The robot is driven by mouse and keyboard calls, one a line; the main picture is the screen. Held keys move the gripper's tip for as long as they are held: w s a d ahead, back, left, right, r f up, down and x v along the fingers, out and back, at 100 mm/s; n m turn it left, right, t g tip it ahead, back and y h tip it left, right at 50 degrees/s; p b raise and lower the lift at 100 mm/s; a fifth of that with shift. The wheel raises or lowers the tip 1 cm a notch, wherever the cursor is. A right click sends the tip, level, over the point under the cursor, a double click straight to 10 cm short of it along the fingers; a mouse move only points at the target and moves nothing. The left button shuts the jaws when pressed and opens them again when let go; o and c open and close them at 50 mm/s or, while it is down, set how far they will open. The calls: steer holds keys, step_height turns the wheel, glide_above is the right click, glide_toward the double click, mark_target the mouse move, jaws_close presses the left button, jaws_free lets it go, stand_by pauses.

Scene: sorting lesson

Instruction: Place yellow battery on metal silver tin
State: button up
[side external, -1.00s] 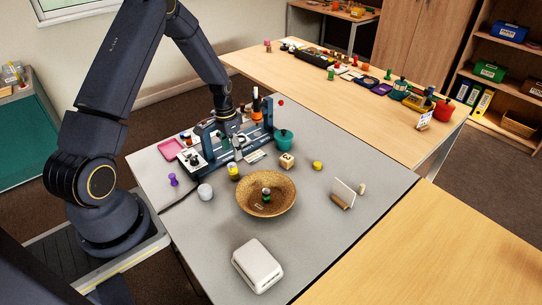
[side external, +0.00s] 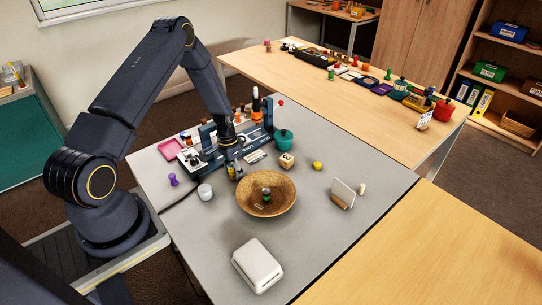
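The yellow battery (side external: 231,174), a small upright yellow and dark cylinder, stands on the grey table just left of the brown bowl. My gripper (side external: 235,170) is down right at it, fingers pointing down, and partly hides it. The fingers are too small to show whether they are open or closed on it. A pale silver-white box with rounded corners (side external: 257,265), which looks like the tin, lies at the table's front. A small whitish round object (side external: 205,192) stands left of the bowl.
The brown bowl (side external: 247,206) with a small green item inside stands close to my gripper. Behind is a blue-grey rack (side external: 258,136). A teal pot (side external: 284,140), a die (side external: 286,160), a yellow disc (side external: 317,166) and a card holder (side external: 342,194) stand right. The table around the box is clear.

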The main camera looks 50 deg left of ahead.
jaws_close()
stand_by(0.3)
steer(key=shift+r, duration=0.1)
steer(key=shift+r, duration=0.25)
step_height(320, 180, up, 2)
steer(key=shift+r, duration=0.15)
steer(key=s+d+r, duration=0.2)
steer(key=s+r, duration=0.3)
steer(key=r, duration=0.1)
step_height(320, 180, up, 3)
steer(key=n, duration=0.9)
glide_above(204, 188)
steer(key=shift+y, duration=0.3)
step_height(204, 188, down, 8)
steer(key=shift+w+r, duration=0.1)
